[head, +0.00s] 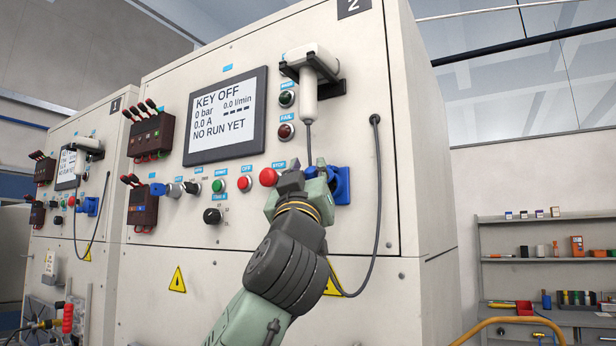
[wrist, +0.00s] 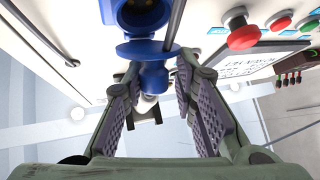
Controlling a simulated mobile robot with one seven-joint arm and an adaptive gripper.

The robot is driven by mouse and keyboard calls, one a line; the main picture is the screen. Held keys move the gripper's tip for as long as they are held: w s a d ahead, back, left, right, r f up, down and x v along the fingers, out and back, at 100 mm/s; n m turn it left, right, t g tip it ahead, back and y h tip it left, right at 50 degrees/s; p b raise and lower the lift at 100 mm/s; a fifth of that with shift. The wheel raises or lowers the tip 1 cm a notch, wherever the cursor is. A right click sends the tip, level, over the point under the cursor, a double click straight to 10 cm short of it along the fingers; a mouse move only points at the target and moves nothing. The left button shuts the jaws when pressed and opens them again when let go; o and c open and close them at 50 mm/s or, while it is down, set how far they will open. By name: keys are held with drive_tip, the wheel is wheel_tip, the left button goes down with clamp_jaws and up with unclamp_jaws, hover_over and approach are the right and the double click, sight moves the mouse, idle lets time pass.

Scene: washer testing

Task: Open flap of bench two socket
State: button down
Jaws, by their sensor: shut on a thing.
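The blue socket (head: 342,188) of bench two is on the lower right of the panel, partly hidden behind my gripper (head: 306,178). In the wrist view the round blue socket (wrist: 142,14) is at the top, with its dark inside partly showing. Its blue flap (wrist: 148,50) stands out from the socket face, apart from the opening. A blue part on the flap's outer side lies between the fingers of my gripper (wrist: 157,78). My gripper is shut on the flap; the exact contact is hard to see.
A white handheld device (head: 309,85) hangs in a black holder above the socket; its dark cable (head: 379,200) loops down at the right. The red stop button (head: 268,177) is close to the left of my gripper. The screen (head: 225,115) reads KEY OFF.

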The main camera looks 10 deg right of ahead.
sight(313, 166)
drive_tip(key=r+m+g, duration=0.1)
drive_tip(key=g, duration=0.1)
drive_tip(key=r+m+g, duration=0.1)
drive_tip(key=g, duration=0.1)
drive_tip(key=shift+s+d+r+m, duration=0.15)
drive_tip(key=shift+s+r+m, duration=0.1)
drive_tip(key=shift+s+m, duration=0.15)
drive_tip(key=g, duration=0.1)
drive_tip(key=r+m+g, duration=0.1)
drive_tip(key=g, duration=0.1)
drive_tip(key=shift+w+d+r+y, duration=0.1)
drive_tip(key=shift+r+y, duration=0.1)
drive_tip(key=shift+y, duration=0.2)
drive_tip(key=shift+w+d+r+m+g+y, duration=0.15)
drive_tip(key=shift+r+m+g+y, duration=0.3)
drive_tip(key=shift+g, duration=0.55)
drive_tip(key=shift+w, duration=0.1)
drive_tip(key=c, duration=1.7)
unclamp_jaws()
drive_tip(key=shift+o, duration=1.2)
drive_tip(key=shift+d+f, duration=0.1)
drive_tip(key=shift+d, duration=0.05)
